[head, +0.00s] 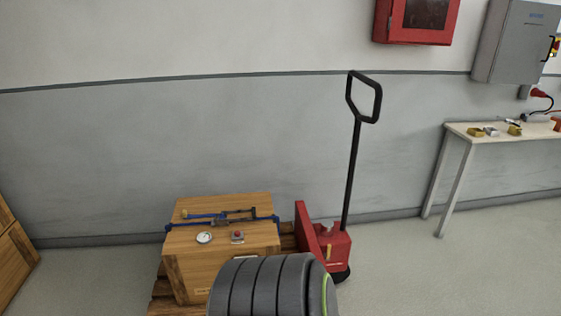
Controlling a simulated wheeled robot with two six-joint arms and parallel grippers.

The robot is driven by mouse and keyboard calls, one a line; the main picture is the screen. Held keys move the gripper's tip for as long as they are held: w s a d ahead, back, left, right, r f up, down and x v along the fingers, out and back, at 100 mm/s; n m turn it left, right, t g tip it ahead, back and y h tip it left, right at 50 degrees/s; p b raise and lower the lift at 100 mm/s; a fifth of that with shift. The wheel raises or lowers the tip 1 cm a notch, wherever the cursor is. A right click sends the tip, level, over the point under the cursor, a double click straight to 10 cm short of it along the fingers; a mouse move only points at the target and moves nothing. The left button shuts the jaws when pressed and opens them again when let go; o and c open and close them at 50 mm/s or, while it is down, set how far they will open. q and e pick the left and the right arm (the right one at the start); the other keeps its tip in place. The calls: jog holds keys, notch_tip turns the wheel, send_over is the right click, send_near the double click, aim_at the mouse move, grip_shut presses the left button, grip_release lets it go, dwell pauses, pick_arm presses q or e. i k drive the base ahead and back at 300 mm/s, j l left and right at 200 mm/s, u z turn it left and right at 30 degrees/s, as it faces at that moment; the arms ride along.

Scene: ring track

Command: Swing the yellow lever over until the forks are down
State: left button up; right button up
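A red pallet jack (332,252) with a tall black loop handle (354,160) stands right of the middle, its handle upright with a slight tilt. A small yellowish piece (330,253) shows on the red body; it may be the yellow lever, but it is too small to tell its position. The forks are hidden under the wooden pallet (163,288), so I cannot tell their height. Neither of my grippers is in view.
A wooden crate (200,262) with a gauge (204,237), a red button (238,235) and blue fittings sits on the pallet. A white table (480,137) stands at the right wall, below a grey electrical box (513,40). The floor between jack and table is clear.

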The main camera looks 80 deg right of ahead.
aim_at(327, 255)
jog(key=z, duration=3.2)
